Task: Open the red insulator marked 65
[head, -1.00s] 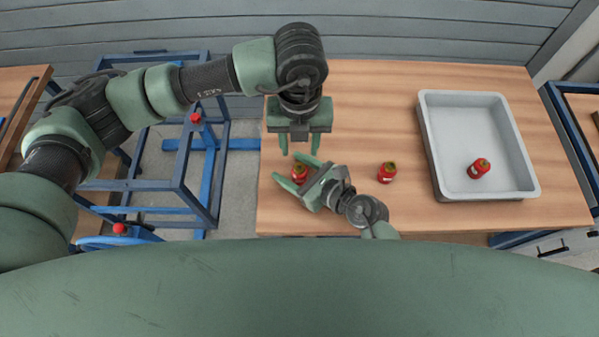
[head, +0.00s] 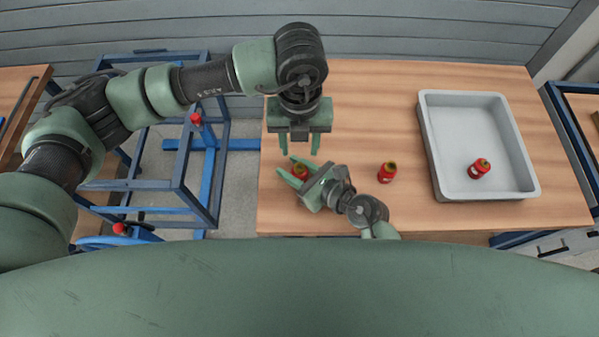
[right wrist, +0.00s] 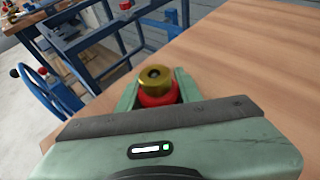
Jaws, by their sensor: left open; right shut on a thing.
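A red insulator (head: 300,171) stands on the wooden table near its left edge, partly hidden by my right gripper. In the right wrist view its gold top (right wrist: 155,77) and red body (right wrist: 157,96) show between the fingers. My right gripper (head: 294,171) is shut on this red insulator. My left gripper (head: 300,148) is open and empty, pointing down just behind it. A second red insulator (head: 387,172) stands on the table to the right. A third red insulator (head: 479,168) is in the grey tray. I cannot read a number on any of them.
The grey tray (head: 432,150) sits on the right of the wooden table (head: 370,100). The table's middle and back are clear. A blue metal frame (head: 180,150) with red knobs stands on the floor to the left. A slatted grey wall (head: 400,30) is behind.

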